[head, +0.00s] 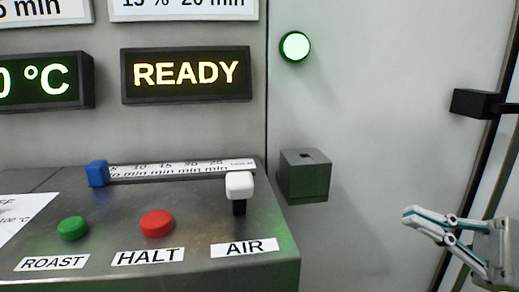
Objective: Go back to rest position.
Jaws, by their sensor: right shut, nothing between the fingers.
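My right gripper (408,217) is at the lower right of the head view, pointing left. Its fingers are shut with nothing between them. It is in free space right of the control panel (185,262) and touches nothing that I can see. My left gripper is out of view.
The panel has a green ROAST button (73,228), a red HALT button (157,223), a white AIR lever (239,186) and a blue slider (97,173). A grey box (304,175) sits beside it. The display (186,74) reads READY; a green lamp (295,46) is lit. A black handle (477,103) sticks out at right.

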